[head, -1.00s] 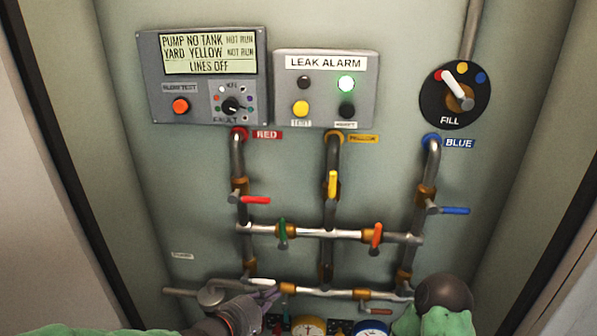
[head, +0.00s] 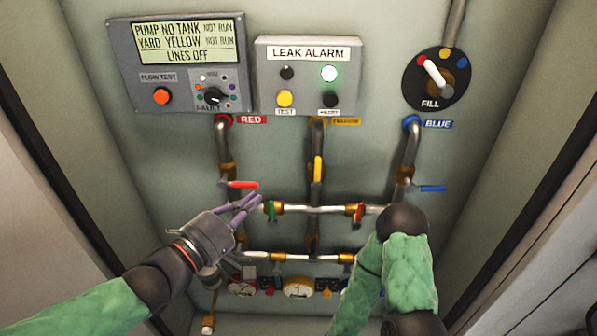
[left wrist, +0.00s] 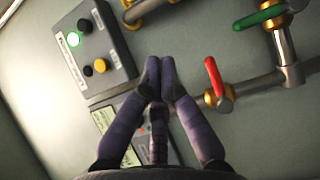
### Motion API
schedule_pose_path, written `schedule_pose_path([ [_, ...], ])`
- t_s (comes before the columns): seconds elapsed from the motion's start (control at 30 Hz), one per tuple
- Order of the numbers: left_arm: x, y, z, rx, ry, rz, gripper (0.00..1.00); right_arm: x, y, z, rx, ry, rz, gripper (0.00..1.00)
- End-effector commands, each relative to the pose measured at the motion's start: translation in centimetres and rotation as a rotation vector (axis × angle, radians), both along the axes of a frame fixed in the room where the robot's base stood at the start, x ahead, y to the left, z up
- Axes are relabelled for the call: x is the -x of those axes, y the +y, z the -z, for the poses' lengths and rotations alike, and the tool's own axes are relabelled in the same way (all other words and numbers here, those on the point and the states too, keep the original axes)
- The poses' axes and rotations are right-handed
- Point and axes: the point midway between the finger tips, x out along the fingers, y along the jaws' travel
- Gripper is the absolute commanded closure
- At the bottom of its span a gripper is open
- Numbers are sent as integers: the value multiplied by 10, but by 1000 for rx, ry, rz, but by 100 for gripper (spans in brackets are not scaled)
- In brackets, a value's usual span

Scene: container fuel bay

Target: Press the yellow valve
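The yellow valve (head: 318,168) is a small yellow lever on the middle pipe, below the yellow label (head: 345,121). Its lever stands upright, along the pipe. My left gripper (head: 257,200) is below and left of it, apart from it, close under the red lever (head: 242,185) and beside the green lever (head: 271,210). In the left wrist view its purple fingertips (left wrist: 160,72) are together with nothing seen between them; the red lever (left wrist: 214,76) is to their right. My right arm rises at lower right in the head view; its gripper does not show.
The leak alarm box (head: 308,75) has a lit green lamp. The display panel (head: 186,65) reads "LINES OFF". The fill selector (head: 436,80) is at upper right. An orange lever (head: 358,213) and a blue lever (head: 431,188) are on the pipes. Gauges (head: 298,287) sit low.

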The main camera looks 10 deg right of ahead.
Motion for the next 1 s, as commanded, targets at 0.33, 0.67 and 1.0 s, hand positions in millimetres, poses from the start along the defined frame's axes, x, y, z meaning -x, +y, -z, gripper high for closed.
schedule_pose_path([
  [0.33,-17,-21,2,-2,1,3,100,0,0,3,0,0,0,44],
  [0.67,-54,-65,1,-2,2,2,100,0,0,4,0,0,0,44],
  [1.0,-62,-107,0,-1,1,1,100,0,0,5,0,0,0,44],
])
